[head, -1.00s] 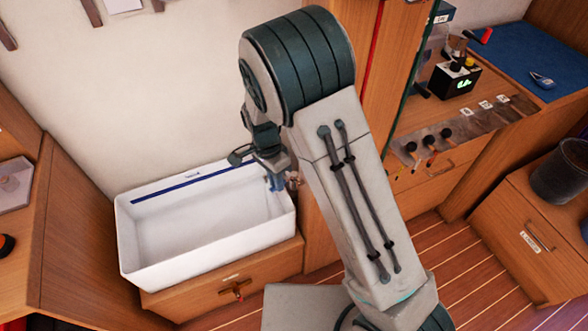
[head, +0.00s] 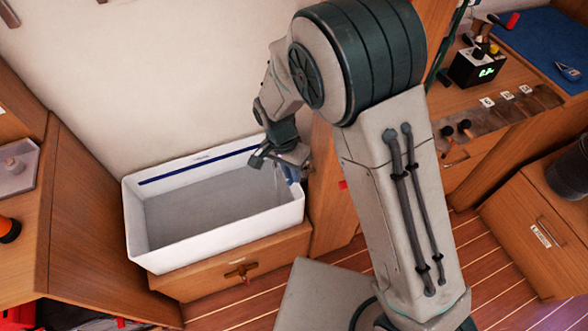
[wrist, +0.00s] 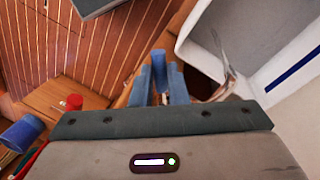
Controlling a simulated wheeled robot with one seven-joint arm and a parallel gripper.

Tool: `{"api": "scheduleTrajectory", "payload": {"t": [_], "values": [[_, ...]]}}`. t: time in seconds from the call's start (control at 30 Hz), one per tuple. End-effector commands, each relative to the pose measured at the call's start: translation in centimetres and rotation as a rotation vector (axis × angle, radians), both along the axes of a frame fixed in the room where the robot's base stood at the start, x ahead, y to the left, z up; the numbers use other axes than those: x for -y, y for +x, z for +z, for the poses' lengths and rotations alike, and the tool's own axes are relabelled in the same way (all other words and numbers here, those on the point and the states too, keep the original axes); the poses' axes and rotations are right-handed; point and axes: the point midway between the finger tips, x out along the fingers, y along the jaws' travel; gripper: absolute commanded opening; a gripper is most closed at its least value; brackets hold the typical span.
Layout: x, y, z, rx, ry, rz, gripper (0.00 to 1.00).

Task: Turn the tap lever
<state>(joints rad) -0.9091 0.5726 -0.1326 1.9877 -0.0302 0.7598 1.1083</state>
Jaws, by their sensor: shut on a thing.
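The white basin (head: 225,240) with a blue stripe stands against the wall, left of my arm. My gripper (head: 291,174) is at its right end, fingers pointing down. In the wrist view my blue fingers (wrist: 160,86) are shut on a narrow piece, which I take to be the tap lever; they hide most of it. Pale metal of the tap (wrist: 226,84) shows beside them at the basin rim. A thin clear streak, like running water (head: 276,181), hangs below it into the basin. The basin floor looks grey.
A wooden drawer front (head: 235,272) lies under the basin. A wooden cabinet (head: 95,210) stands close at the left. A counter with a black device (head: 477,68) and a blue mat (head: 540,45) is at the right. A red knob (wrist: 74,102) shows beside the gripper.

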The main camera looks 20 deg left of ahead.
Motion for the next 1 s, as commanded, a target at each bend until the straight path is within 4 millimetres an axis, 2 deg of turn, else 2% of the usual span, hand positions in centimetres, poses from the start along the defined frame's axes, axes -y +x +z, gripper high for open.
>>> {"api": "scheduleTrajectory", "payload": {"t": [0.07,0.1,0.17,0.2,0.43,0.57,0.67,1.0], "values": [[-0.1,-0.1,0.0,0.0,0.003,0.002,0.0],[-0.1,-0.1,0.0,0.0,0.003,0.001,0.17],[-0.1,-0.1,0.0,0.0,0.003,0.001,0.34],[-0.1,0.0,0.0,0.0,0.003,0.0,0.36],[0.1,0.1,0.0,0.0,0.002,-0.005,0.36],[-0.1,0.2,0.7,0.001,0.003,-0.005,0.36],[-0.4,0.3,2.1,0.002,0.006,-0.004,0.36],[-1.9,0.6,9.5,0.002,0.007,-0.001,0.36]]}}
